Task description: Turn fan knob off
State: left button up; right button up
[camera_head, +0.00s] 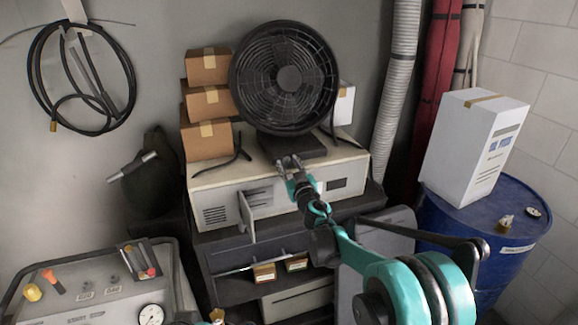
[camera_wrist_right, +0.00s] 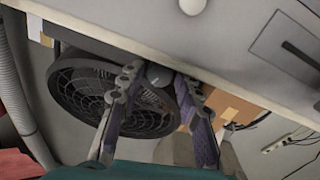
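A black round fan (camera_head: 287,78) stands upright on its dark base (camera_head: 293,149), on top of a beige cabinet. The fan (camera_wrist_right: 80,98) also shows in the right wrist view, seen upside down. A small dark round knob (camera_wrist_right: 158,73) shows there between my fingertips, at the fan's base. My right gripper (camera_head: 288,162) reaches up to the front of the fan base. Its fingers (camera_wrist_right: 159,76) are apart, one on each side of the knob; I cannot tell whether they touch it. The knob is hidden in the head view. I do not make out my left gripper.
The beige cabinet (camera_head: 210,190) has a small open door flap (camera_head: 246,216) left of my right gripper. Several cardboard boxes (camera_head: 207,139) stand left of the fan. A white box (camera_head: 472,150) stands on a blue drum (camera_head: 450,215) at the right.

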jog(key=v, duration=1.2)
jog(key=shift+a, duration=0.1)
